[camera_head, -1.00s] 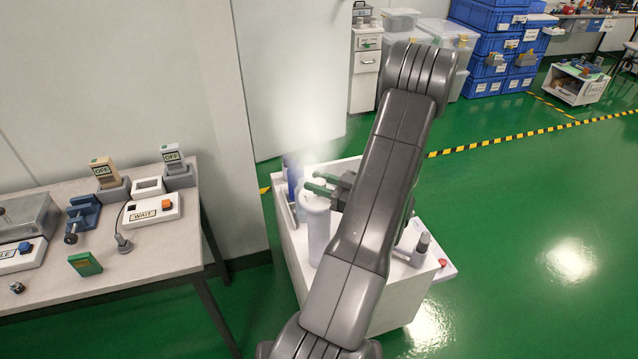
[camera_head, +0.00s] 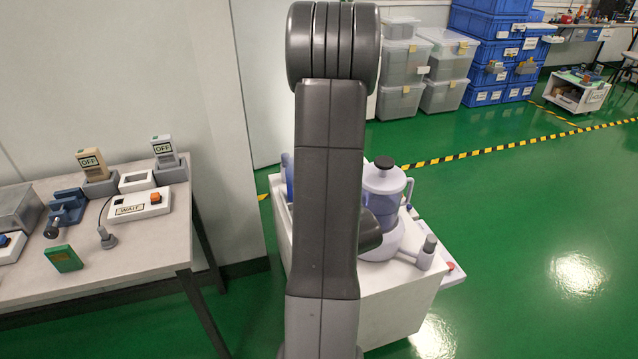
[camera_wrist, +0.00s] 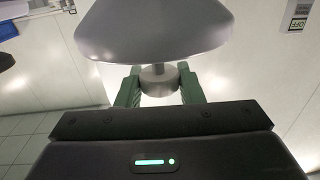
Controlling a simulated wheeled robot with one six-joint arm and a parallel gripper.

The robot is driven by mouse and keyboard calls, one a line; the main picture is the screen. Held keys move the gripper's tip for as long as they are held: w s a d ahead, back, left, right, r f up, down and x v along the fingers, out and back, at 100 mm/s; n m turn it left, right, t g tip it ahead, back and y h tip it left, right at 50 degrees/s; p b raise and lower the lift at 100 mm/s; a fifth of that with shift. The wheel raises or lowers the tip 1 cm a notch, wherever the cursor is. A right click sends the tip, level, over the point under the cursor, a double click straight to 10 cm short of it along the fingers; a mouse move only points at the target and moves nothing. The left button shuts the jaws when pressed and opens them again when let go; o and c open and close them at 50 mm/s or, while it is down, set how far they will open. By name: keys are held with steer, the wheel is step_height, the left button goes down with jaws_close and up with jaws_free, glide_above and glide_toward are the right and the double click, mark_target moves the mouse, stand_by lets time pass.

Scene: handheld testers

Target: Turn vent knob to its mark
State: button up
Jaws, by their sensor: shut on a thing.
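In the wrist view, my gripper (camera_wrist: 159,84) has its green fingers on either side of a short grey round piece (camera_wrist: 158,80) and is shut on it. This looks like the vent knob. A broad, smooth grey-lilac body (camera_wrist: 150,30) lies just beyond it. No mark or pointer on the piece can be made out. In the head view, my arm hides the gripper and the held piece. A device with a bluish tank (camera_head: 385,190) and a dark cap (camera_head: 384,162) stands right of my arm on the white cabinet.
The white cabinet (camera_head: 400,300) also carries a grey-topped cylinder (camera_head: 429,246) at its right. At left, a table (camera_head: 130,260) holds two testers reading OFF, a box reading WAIT (camera_head: 140,205) and a green block (camera_head: 63,258). Green floor at right is clear.

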steer(key=m+h+b, duration=0.1)
steer(key=m+h, duration=0.1)
steer(key=h, duration=0.1)
steer(key=m+t+h+b, duration=0.1)
steer(key=m+h+b, duration=0.1)
steer(key=h, duration=0.2)
steer(key=shift+a+m+b, duration=0.2)
steer(key=shift+m+b, duration=0.1)
steer(key=shift+d+r+m+g+h+p, duration=0.1)
steer(key=shift+m+g+h+p, duration=0.2)
steer(key=shift+m+h, duration=1.3)
steer(key=shift+d+m+g+h+p, duration=0.15)
steer(key=shift+m+g+h, duration=0.5)
steer(key=shift+h, duration=1.55)
steer(key=shift+a+m+h, duration=0.1)
steer(key=shift+m+h, duration=0.2)
steer(key=shift+m, duration=0.15)
steer(key=o, duration=0.9)
steer(key=shift+o, duration=0.2)
steer(key=v, duration=1.3)
steer(key=shift+s+p, duration=0.35)
steer(key=shift+p, duration=0.1)
steer(key=shift+w+a, duration=0.1)
steer(key=x, duration=1.3)
steer(key=shift+w+b, duration=0.25)
steer(key=shift+b, duration=0.15)
